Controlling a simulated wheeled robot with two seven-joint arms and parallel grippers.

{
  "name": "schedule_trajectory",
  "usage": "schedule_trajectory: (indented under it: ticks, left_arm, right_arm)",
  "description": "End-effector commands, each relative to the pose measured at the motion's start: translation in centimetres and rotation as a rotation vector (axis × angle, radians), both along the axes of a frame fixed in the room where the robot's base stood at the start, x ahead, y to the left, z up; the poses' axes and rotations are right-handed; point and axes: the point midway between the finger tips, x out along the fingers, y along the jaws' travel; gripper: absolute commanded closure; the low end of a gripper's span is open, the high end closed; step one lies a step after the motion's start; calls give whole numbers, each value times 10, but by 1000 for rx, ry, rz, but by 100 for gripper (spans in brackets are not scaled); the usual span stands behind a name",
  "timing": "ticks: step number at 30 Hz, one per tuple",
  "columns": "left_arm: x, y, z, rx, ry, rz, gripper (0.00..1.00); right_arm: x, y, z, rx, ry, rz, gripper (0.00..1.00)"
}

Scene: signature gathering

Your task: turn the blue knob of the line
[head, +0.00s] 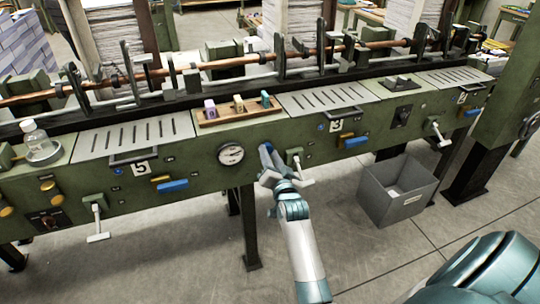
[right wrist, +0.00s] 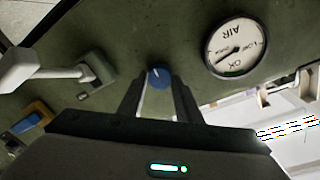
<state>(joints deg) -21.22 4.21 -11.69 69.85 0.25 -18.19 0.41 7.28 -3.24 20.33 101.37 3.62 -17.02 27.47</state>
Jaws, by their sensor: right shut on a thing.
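The blue knob (head: 266,147) is on the green front panel of the line, just right of the round air gauge (head: 231,154). My right gripper (head: 267,165) reaches up to it from below. In the right wrist view the blue knob (right wrist: 159,76) shows between the tips of the two dark fingers, and the right gripper (right wrist: 159,88) is shut on it. A white mark shows on the knob's face, but its exact angle is hard to read. My left gripper is not in view.
A white-handled lever (head: 298,166) sits close right of the knob. Blue handles (head: 355,142) and several number plates line the panel. A wooden tray (head: 225,117) with small coloured pieces lies above. A grey bin (head: 395,205) stands on the floor at right.

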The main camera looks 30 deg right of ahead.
Motion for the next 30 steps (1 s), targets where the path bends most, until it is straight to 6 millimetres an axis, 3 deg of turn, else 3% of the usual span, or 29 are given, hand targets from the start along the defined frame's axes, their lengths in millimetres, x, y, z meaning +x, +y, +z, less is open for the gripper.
schedule_trajectory:
  ticks: [21, 30]
  left_arm:
    - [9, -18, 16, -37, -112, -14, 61]
    - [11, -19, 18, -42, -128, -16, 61]
  right_arm:
    - [0, 0, -1, -405, 101, 1, 91]
    - [0, 0, -2, -477, 117, 1, 91]
